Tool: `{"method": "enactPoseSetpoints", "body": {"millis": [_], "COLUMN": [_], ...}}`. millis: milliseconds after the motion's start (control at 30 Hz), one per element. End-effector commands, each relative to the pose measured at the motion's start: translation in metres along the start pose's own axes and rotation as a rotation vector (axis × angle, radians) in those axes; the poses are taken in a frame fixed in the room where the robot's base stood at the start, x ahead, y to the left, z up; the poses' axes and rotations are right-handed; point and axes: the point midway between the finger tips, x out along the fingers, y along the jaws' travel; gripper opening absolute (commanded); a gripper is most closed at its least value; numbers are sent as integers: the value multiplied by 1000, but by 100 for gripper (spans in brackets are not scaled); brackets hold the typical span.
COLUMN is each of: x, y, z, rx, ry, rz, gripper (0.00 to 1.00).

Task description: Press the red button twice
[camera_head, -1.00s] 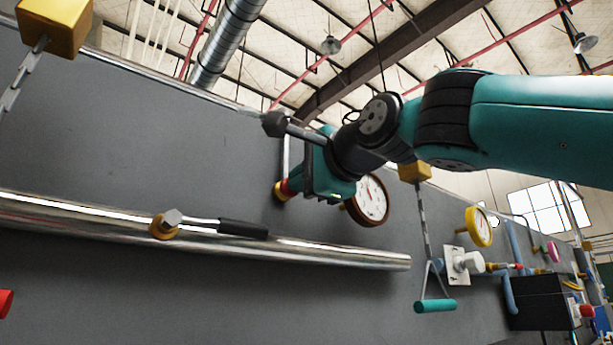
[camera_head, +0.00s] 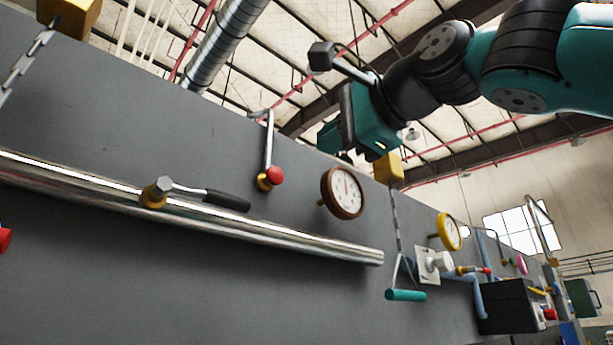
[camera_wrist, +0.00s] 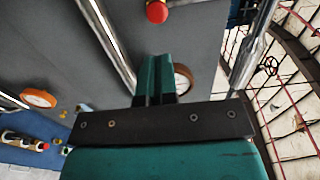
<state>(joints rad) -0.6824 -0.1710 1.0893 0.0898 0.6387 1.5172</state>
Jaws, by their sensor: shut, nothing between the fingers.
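A red button (camera_head: 276,175) with a round cap on a gold base sits on the grey panel (camera_head: 330,290) in the head view, beside a bent metal rod. A red button also shows at the top of the wrist view (camera_wrist: 157,11). My gripper (camera_head: 328,140) is above and to the right of that red button in the head view, apart from it. In the wrist view, my gripper's teal fingers (camera_wrist: 157,60) are together with nothing between them. Another red button (camera_head: 4,240) is cut off at the left edge. A further red knob (camera_head: 550,314) is on a black box.
A shiny pipe (camera_head: 300,248) runs along the panel, with a black-handled lever (camera_head: 228,200) in front. A round gauge (camera_head: 343,192), a hanging teal handle (camera_head: 405,295) and a yellow gauge (camera_head: 449,231) stand to the right. The space around my gripper is clear.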

Motion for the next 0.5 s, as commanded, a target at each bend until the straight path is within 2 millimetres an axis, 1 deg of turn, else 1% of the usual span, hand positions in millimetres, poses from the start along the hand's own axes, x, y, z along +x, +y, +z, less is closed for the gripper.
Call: {"method": "enactPoseSetpoints", "body": {"millis": [33, 100, 200, 500], "x": [-8, -15, -22, -24], "y": [2, 2, 0, -2], "z": [0, 0, 0, 0], "rx": [0, 0, 0, 0], "ry": [-1, 0, 0, 1], "rz": [-2, -1, -1, 0], "gripper": [0, 0, 0, 0]}}
